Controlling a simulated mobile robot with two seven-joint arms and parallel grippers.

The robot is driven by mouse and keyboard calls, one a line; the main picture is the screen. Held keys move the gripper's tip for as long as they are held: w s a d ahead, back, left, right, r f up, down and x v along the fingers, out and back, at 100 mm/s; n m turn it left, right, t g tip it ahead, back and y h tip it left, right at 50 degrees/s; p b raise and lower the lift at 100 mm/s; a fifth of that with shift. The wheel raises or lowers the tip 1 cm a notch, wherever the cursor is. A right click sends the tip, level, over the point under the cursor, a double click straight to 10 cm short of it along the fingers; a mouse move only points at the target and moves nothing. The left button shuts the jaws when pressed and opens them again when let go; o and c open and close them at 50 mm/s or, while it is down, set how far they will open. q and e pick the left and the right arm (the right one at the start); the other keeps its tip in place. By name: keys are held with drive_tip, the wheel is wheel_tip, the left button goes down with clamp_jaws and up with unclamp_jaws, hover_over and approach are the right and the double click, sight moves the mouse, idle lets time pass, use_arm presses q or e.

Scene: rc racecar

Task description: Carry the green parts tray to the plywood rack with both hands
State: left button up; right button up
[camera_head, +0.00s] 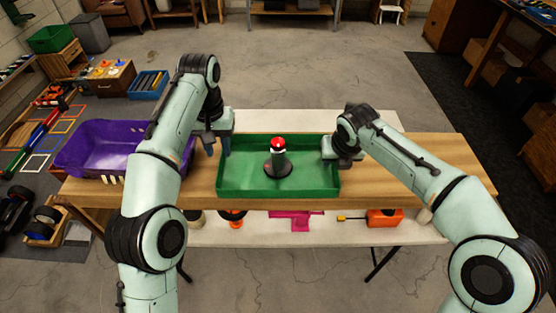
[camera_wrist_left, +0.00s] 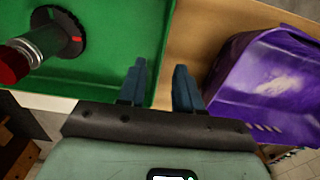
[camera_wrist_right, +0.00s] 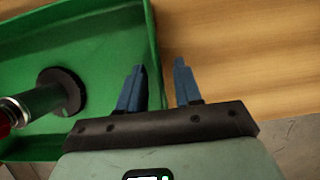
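The green parts tray (camera_head: 235,189) sits on the wooden table, with a red-topped, dark-based upright part (camera_head: 278,158) standing in it. My left gripper (camera_head: 217,148) is at the tray's left side. In the left wrist view its two fingers (camera_wrist_left: 160,72) are apart, with the tray's side wall (camera_wrist_left: 160,60) between them. My right gripper (camera_head: 338,160) is at the right side. Its fingers (camera_wrist_right: 157,72) are apart too, with the opposite wall (camera_wrist_right: 152,45) between them. I cannot tell for sure which piece of furniture is the plywood rack.
A purple bin (camera_head: 92,150) stands at the left of the wooden table (camera_head: 400,185). A white lower surface (camera_head: 345,231) holds an orange box (camera_head: 384,217) and a pink part (camera_head: 295,220). Wooden shelving (camera_head: 112,75) stands back left. The floor (camera_head: 330,70) behind the table is clear.

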use_arm(q)
drive_tip(key=shift+r, duration=1.4)
use_arm(e)
drive_tip(key=v, duration=1.2)
